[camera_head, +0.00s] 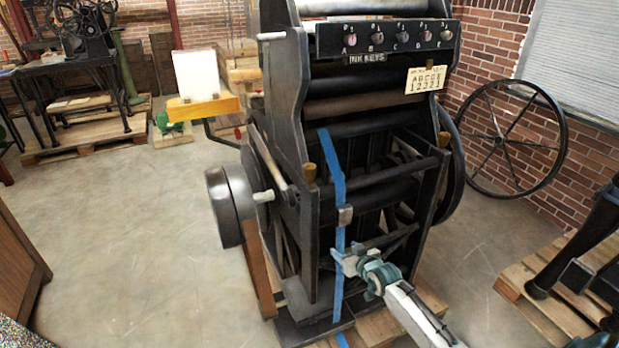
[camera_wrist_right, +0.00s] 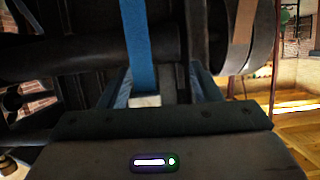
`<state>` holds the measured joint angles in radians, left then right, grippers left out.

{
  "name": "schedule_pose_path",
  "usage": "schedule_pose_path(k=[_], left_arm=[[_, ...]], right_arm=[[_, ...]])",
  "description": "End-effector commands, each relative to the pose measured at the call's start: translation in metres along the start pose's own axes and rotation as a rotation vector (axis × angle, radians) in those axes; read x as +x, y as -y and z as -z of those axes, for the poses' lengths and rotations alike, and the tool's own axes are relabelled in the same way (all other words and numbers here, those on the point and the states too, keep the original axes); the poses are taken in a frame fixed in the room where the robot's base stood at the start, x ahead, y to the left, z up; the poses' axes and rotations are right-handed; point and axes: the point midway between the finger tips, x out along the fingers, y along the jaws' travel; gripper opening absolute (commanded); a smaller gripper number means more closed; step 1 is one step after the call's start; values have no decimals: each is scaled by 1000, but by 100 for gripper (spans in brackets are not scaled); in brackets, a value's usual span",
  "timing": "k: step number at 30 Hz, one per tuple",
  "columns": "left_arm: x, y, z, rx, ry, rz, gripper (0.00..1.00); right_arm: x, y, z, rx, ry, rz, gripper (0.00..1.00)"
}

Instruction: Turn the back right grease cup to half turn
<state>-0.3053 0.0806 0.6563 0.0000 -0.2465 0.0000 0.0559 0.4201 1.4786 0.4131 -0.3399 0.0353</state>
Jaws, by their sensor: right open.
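A black hand press (camera_head: 375,185) stands in the middle of the head view. Two small brass-coloured cups show on its near side: one (camera_head: 309,172) on the left frame and one (camera_head: 443,139) on the right frame. I cannot tell whether either is the back right grease cup. My right gripper (camera_head: 345,258) is low in front of the press, below both cups and apart from them. In the right wrist view its fingers (camera_wrist_right: 162,85) are spread, with no cup between them. My left gripper is not in view.
A blue strap (camera_head: 337,165) with a grey buckle (camera_head: 344,216) hangs down the press, close to my right gripper. A flywheel (camera_head: 510,138) stands at the right wall. A pallet (camera_head: 560,290) lies lower right.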

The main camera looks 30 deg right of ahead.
Motion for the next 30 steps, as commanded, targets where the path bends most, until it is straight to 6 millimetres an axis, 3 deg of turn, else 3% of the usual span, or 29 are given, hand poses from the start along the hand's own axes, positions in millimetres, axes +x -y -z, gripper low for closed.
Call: schedule_pose_path(k=[1, 3, 6, 9, 12, 16, 30], left_arm=[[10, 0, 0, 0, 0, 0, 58], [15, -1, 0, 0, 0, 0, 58], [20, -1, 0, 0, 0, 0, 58], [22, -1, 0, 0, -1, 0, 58], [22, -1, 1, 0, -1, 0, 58], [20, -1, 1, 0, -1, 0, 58], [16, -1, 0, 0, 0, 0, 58]], right_arm=[[-1, 6, 52, -6, -89, 31, 58], [-10, 17, 112, -10, -184, 73, 58], [-29, 32, 174, -17, -284, 126, 58], [-44, 42, 209, -24, -340, 160, 58], [-48, 47, 224, -24, -363, 174, 58], [-38, 50, 230, -21, -366, 174, 58], [36, 64, 257, -22, -363, 174, 58]])
